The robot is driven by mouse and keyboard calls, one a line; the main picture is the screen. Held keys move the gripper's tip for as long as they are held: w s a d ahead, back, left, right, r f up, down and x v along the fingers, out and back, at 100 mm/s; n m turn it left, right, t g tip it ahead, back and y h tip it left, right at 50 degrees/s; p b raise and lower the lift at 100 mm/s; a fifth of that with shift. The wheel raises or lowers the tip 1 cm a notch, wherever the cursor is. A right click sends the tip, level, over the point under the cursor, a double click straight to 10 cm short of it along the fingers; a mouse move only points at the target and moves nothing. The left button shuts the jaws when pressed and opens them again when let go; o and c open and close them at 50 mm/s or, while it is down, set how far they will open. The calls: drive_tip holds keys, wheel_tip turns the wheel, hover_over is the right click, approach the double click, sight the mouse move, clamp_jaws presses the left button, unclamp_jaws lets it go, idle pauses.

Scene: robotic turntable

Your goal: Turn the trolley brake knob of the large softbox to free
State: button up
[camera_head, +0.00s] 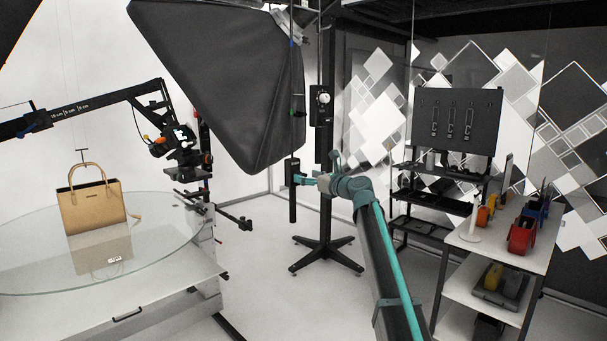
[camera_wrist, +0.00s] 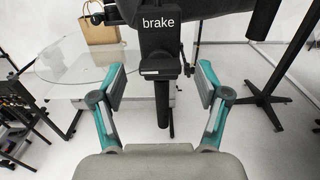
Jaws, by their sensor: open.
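The large softbox (camera_head: 225,75) hangs at the upper middle in the head view. A black block marked "brake" (camera_wrist: 160,42) is at the upper centre of the wrist view; it also shows as a dark piece below the softbox in the head view (camera_head: 292,170). A black bar (camera_wrist: 162,105) hangs straight down below the block. In the head view my gripper (camera_head: 312,180) points left toward the block.
A glass turntable (camera_head: 150,245) with a tan handbag (camera_head: 92,205) is at left. A camera arm (camera_head: 100,103) reaches over it. A black wheeled stand (camera_head: 327,250) stands behind my gripper. A white shelf cart (camera_head: 500,240) with bins is at right.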

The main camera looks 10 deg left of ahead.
drive_tip(key=shift+x, duration=1.1)
drive_tip(key=c, duration=1.2)
drive_tip(key=shift+o, duration=0.2)
